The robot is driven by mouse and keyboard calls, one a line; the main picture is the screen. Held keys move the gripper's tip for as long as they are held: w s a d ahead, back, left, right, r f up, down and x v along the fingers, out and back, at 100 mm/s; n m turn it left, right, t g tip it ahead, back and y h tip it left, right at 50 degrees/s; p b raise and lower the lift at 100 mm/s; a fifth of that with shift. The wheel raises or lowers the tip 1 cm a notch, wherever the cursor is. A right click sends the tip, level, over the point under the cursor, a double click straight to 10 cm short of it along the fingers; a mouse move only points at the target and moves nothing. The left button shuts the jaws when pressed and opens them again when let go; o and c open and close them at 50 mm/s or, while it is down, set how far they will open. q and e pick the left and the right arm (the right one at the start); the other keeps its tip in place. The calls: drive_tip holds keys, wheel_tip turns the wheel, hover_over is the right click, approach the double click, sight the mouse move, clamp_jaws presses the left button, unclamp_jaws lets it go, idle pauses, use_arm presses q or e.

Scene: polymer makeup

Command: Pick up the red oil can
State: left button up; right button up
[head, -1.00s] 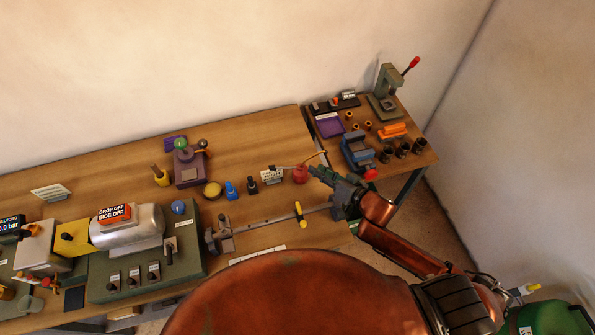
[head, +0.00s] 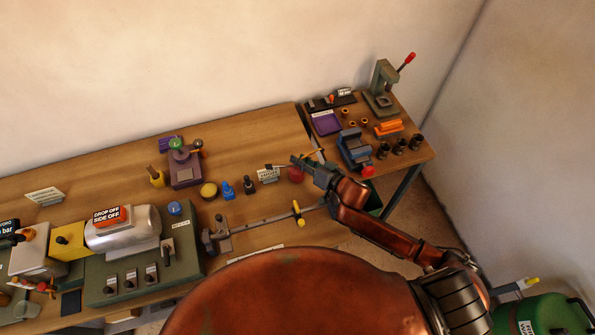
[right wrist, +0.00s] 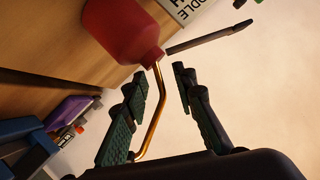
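The red oil can (head: 296,175) stands on the wooden bench, partly hidden by my right gripper (head: 303,163). In the right wrist view the can (right wrist: 122,30) shows at the top left, its body just beyond the fingertips. Its bent brass spout (right wrist: 155,105) runs back into the space between the fingers. My right gripper (right wrist: 160,88) is open, with a gap between its two fingers and nothing clamped. Whether a finger touches the spout, I cannot tell. My left gripper is not in view.
A screwdriver (right wrist: 210,38) and a white label card (head: 268,175) are close by the can. A blue vise (head: 354,149) is on the side table to the right.

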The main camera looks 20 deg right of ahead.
drive_tip(key=shift+c, duration=0.4)
clamp_jaws()
drive_tip(key=shift+r, duration=0.1)
